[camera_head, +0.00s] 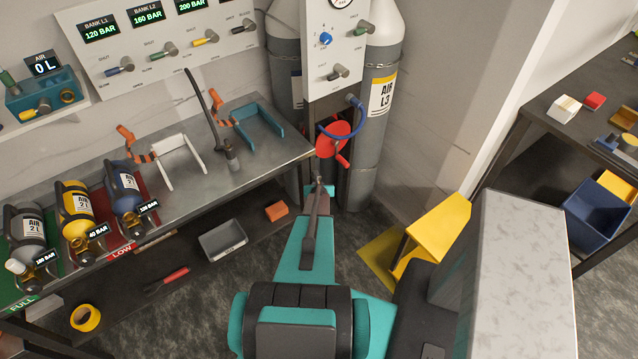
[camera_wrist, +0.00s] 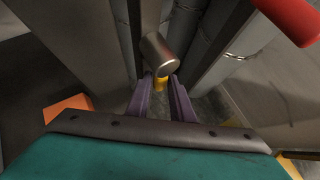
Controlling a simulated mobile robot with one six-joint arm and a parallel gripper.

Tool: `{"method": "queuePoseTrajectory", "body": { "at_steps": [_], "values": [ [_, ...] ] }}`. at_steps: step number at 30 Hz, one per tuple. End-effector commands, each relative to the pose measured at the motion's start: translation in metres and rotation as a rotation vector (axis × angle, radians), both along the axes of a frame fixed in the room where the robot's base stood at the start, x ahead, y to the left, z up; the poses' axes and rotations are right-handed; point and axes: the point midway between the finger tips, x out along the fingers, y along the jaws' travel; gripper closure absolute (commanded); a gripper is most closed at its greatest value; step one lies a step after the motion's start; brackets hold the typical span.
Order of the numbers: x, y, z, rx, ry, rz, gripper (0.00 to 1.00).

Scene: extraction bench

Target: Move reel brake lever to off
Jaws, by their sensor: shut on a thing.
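The red hose reel (camera_head: 333,138) with its blue hose stands below the white valve panel in the head view. My gripper (camera_head: 319,182) reaches up to just below the reel, and its arm hides what is under it. In the wrist view the purple-grey fingers of my gripper (camera_wrist: 163,84) are closed around a small yellow piece, which looks like the brake lever (camera_wrist: 160,84). It sits at the lower end of a grey metal cylinder (camera_wrist: 158,55). The lever cannot be made out in the head view, and its marked position is not readable.
Grey uprights (camera_wrist: 215,55) stand close on both sides of my fingers. A red rounded bar (camera_wrist: 290,18) is at upper right. The metal bench (camera_head: 215,185) lies left of my arm. A yellow step (camera_head: 432,232) and grey air cylinders (camera_head: 378,110) stand close by.

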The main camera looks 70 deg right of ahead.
Motion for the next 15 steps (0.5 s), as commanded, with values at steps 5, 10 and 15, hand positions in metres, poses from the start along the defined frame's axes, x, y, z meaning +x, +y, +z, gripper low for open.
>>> {"method": "queuePoseTrajectory", "body": {
  "at_steps": [5,10,15],
  "values": [
    [-0.0035,-0.0005,0.0005,0.003,-0.001,-0.009,1.0],
    [-0.0033,-0.0004,0.0005,0.003,-0.001,-0.009,1.0],
    [-0.003,-0.0002,0.0004,0.002,0.0,-0.008,0.72]
  ]
}}
